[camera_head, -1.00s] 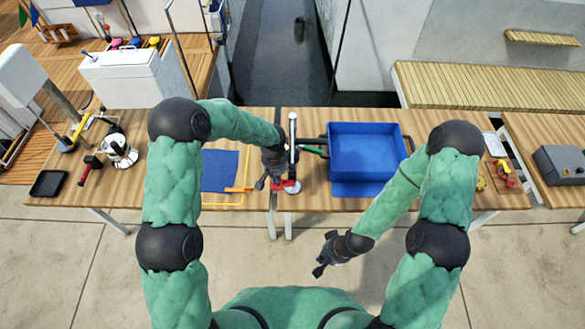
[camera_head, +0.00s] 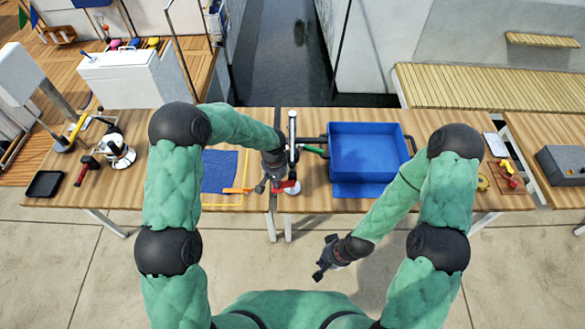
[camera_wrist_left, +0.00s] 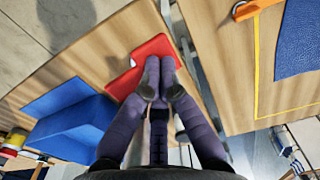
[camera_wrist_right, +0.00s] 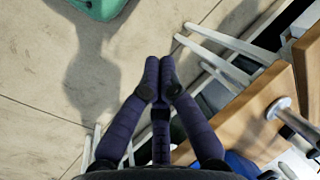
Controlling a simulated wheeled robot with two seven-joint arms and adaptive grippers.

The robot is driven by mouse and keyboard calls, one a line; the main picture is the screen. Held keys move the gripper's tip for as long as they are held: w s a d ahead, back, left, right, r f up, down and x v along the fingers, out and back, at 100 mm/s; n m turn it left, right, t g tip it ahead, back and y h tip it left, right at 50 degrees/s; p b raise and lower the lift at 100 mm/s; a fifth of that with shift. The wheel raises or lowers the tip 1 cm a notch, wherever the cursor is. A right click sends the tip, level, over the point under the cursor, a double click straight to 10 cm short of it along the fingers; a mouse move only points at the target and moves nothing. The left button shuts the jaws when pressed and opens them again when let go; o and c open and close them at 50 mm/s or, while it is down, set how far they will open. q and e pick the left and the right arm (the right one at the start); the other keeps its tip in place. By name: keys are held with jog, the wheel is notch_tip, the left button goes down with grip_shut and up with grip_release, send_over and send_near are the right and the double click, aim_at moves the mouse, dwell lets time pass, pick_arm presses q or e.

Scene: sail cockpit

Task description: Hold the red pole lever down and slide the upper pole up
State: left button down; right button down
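The red pole lever (camera_head: 289,187) is at the front edge of the table, at the near end of the pale upright pole (camera_head: 292,130). My left gripper (camera_head: 268,185) is beside the lever, just to its left. In the left wrist view the lever (camera_wrist_left: 137,72) lies behind the shut fingertips (camera_wrist_left: 160,66), which overlap it; I cannot tell whether they touch. My right gripper (camera_head: 319,273) is in front of the table, away from the pole. In the right wrist view its fingers (camera_wrist_right: 159,68) are together and empty. The upper pole section is not clearly distinguishable.
A blue bin (camera_head: 366,152) stands right of the pole. A blue mat (camera_head: 220,172) with an orange tool (camera_head: 237,190) lies left. Floor in front of the table is clear.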

jog(key=c, duration=1.5)
grip_release()
jog(key=shift+w+f, duration=0.1)
jog(key=o, duration=0.5)
jog(key=shift+w+d+n, duration=0.1)
jog(key=shift+w+n, duration=0.2)
jog(key=shift+w, duration=0.2)
jog(key=shift+o, duration=0.5)
jog(key=w+d+r+n+t, duration=0.1)
jog(key=w+r+n+t, duration=0.2)
jog(key=w+n, duration=0.2)
jog(key=w, duration=0.3)
jog(key=shift+w+d+r+t+y, duration=0.25)
jog(key=shift+d+r+t+y, duration=0.05)
jog(key=shift+t, duration=0.1)
jog(key=n+t+y, duration=0.7)
jog(key=n, duration=1.5)
send_near(317, 141)
jog(key=x, duration=1.1)
jog(key=shift+w+a, duration=0.15)
jog(key=shift+w, duration=0.1)
grip_shut()
